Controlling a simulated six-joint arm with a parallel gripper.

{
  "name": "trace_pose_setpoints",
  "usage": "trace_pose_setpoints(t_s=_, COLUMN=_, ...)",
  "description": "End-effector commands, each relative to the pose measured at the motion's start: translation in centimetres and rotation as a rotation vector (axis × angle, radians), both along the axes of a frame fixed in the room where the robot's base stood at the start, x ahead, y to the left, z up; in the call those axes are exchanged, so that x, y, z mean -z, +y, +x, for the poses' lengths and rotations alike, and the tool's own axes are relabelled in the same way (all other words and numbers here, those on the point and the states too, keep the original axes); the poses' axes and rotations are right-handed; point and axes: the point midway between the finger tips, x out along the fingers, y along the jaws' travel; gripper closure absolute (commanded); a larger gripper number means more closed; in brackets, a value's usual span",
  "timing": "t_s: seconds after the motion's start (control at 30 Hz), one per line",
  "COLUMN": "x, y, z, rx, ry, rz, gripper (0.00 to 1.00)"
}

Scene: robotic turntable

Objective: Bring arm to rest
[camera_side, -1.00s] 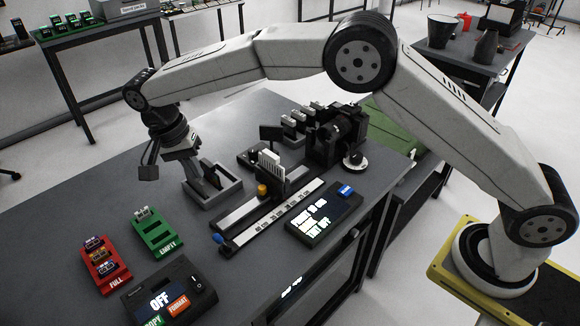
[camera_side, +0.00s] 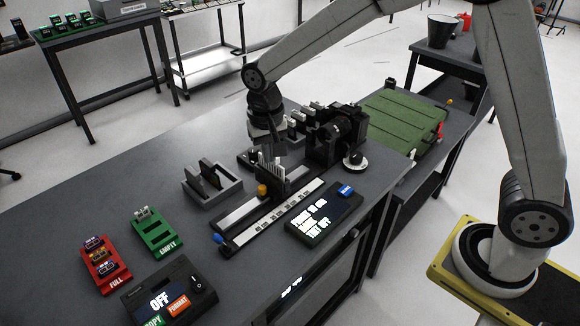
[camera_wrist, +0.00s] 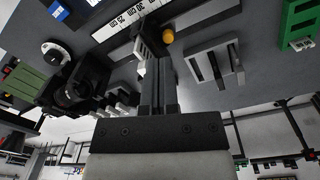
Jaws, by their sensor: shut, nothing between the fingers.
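My arm reaches over the grey workbench (camera_side: 150,185) from the right in the side view. My gripper (camera_wrist: 157,65) is shut and empty, with its fingers together in the wrist view. In the side view the gripper hangs above the back of the bench, close to the black camera (camera_side: 335,135) and the rail (camera_side: 270,220); its fingertips are hard to make out there. In the wrist view the camera (camera_wrist: 75,90) is left of the fingers. The grey slotted holder (camera_wrist: 215,65) is to their right, clear of the gripper.
A red FULL tray (camera_side: 105,265), a green EMPTY tray (camera_side: 153,232) and an OFF control box (camera_side: 165,295) sit at the front left. A display (camera_side: 323,215) stands by the rail. A green case (camera_side: 400,120) lies at the right. The bench's back left is clear.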

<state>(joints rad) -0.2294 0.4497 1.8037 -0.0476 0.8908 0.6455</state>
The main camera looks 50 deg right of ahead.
Motion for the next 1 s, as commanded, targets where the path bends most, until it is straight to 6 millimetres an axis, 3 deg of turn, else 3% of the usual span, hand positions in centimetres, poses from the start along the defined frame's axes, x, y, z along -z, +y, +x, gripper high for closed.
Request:
trace_pose_setpoints(t_s=0.3, x=0.7, y=-4.8, z=-5.7, rx=-0.159, ry=-0.085, rz=0.024, gripper=1.00)
trace_pose_setpoints(t_s=0.7, x=2.3, y=-8.8, z=-13.5, rx=-0.341, ry=-0.190, rz=0.003, gripper=1.00)
trace_pose_setpoints(t_s=1.0, x=2.8, y=-9.6, z=-15.6, rx=-0.389, ry=-0.216, rz=-0.011, gripper=1.00)
